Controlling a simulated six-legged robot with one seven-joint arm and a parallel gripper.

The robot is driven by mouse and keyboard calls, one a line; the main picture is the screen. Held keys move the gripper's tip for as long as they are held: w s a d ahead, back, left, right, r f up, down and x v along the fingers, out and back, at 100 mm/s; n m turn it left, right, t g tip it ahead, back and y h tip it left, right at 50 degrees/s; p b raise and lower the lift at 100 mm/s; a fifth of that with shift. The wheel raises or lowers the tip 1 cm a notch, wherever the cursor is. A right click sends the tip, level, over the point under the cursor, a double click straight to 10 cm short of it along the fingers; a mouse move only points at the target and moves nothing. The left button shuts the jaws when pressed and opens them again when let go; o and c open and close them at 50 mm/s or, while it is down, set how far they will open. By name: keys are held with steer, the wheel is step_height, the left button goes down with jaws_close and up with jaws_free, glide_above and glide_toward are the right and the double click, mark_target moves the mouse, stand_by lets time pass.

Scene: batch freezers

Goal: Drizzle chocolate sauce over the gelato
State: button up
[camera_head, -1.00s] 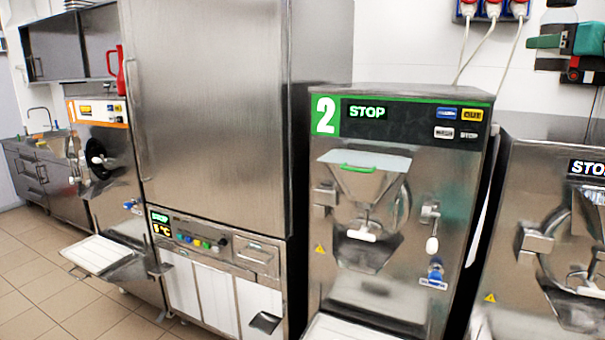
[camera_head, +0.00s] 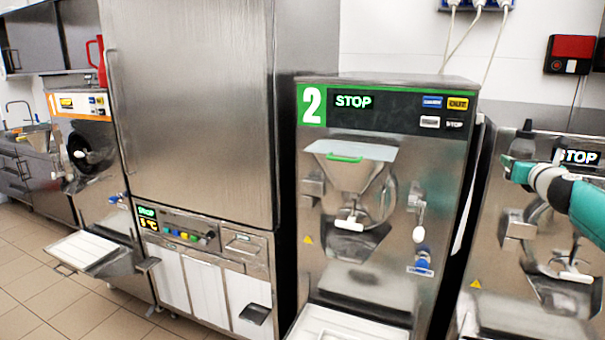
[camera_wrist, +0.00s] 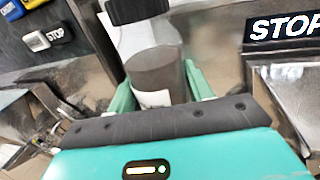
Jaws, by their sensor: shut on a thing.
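My gripper (camera_wrist: 158,92) is shut on a bottle (camera_wrist: 158,70) with dark brown contents, a pale label and a black cap. The green fingers stand on both sides of it in the wrist view. In the head view my gripper (camera_head: 518,168) is at the right, in front of the rightmost machine. I cannot make out any gelato in either view.
Batch freezer number 2 (camera_head: 385,230) stands in the middle, with a white tray (camera_head: 345,325) at its base. A tall steel cabinet (camera_head: 190,110) stands left of it, and machine 1 (camera_head: 82,150) with a white shelf (camera_head: 88,250) is farther left. Tiled floor (camera_head: 30,290) is open at lower left.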

steer(key=w+a+f+h, duration=0.1)
steer(key=w+a+f, duration=0.1)
steer(key=f, duration=0.9)
steer(key=w+a+f+m, duration=0.1)
steer(key=a+f, duration=0.1)
steer(key=f, duration=0.9)
steer(key=w+a+f+h, duration=0.1)
steer(key=w+a+f, duration=0.1)
steer(key=f, duration=0.9)
steer(key=s+a+f+n+y, duration=0.1)
steer(key=s+a+f+y, duration=0.15)
steer(key=a+f, duration=0.75)
steer(key=s+a+f+n+y, duration=0.1)
steer(key=s+a+f, duration=0.3)
steer(key=a+f, duration=0.65)
steer(key=s+a+y, duration=0.1)
steer(key=s+a, duration=0.4)
steer(key=a, duration=0.3)
steer(key=s+a+n+y, duration=0.1)
steer(key=s+a, duration=0.4)
steer(key=a, duration=0.3)
steer(key=shift+s+a+n, duration=0.3)
steer(key=shift+a, duration=0.05)
